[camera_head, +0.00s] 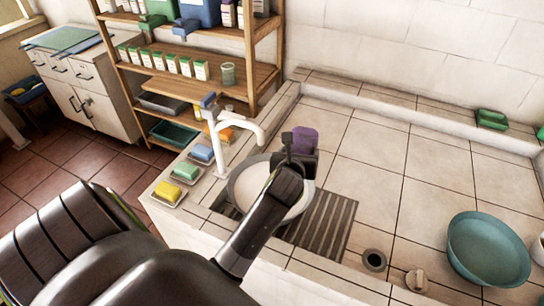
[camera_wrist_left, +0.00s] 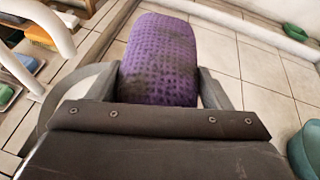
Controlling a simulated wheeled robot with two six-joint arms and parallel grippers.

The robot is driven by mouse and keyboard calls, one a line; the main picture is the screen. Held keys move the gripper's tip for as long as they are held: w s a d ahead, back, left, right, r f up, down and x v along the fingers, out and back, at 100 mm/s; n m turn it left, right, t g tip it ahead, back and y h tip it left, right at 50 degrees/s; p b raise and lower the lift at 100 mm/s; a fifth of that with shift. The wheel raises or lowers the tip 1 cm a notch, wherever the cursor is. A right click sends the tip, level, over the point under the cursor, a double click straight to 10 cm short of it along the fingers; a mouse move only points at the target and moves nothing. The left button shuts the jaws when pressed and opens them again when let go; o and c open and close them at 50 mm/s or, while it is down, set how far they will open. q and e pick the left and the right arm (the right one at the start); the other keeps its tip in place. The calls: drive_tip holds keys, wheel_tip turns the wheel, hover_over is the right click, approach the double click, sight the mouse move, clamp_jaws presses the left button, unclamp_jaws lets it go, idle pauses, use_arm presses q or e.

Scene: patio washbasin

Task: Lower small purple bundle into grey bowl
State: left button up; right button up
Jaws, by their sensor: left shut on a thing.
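The small purple bundle (camera_head: 305,139) is a rounded, textured roll with dark smudges. It also fills the upper middle of the left wrist view (camera_wrist_left: 160,58). My left gripper (camera_head: 297,156) is shut on it, one finger on each side. The grey bowl (camera_head: 243,187) stands below the tap, and my left gripper and forearm hide part of it. In the head view the bundle shows above the bowl's far right rim; its height over the bowl is hard to tell. A piece of the bowl's rim shows at left in the wrist view (camera_wrist_left: 62,95). My right gripper is not in view.
A white tap (camera_head: 225,140) rises close to the bowl's left side. Soaps on dishes (camera_head: 185,172) line the left ledge. A slatted drain grate (camera_head: 325,222) lies right of the bowl. A teal basin (camera_head: 488,248) stands far right. The tiled top between is mostly clear.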

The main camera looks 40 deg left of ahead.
use_arm(q)
drive_tip(key=s+a+f+p, duration=0.2)
drive_tip(key=shift+f, duration=0.4)
drive_tip(key=shift+f+b, duration=0.6)
drive_tip(key=shift+f, duration=0.05)
wheel_tip(320, 180, down, 9)
drive_tip(key=b, duration=1.2)
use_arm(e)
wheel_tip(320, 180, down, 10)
use_arm(q)
drive_tip(key=shift+a+r, duration=0.1)
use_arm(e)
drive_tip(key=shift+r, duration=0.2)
use_arm(q)
drive_tip(key=shift+s+a+p, duration=0.15)
drive_tip(key=shift+a+p, duration=0.55)
drive_tip(key=shift+a, duration=0.05)
drive_tip(key=shift+s+a+p, duration=0.15)
drive_tip(key=shift+a+p, duration=0.55)
drive_tip(key=shift+a, duration=0.05)
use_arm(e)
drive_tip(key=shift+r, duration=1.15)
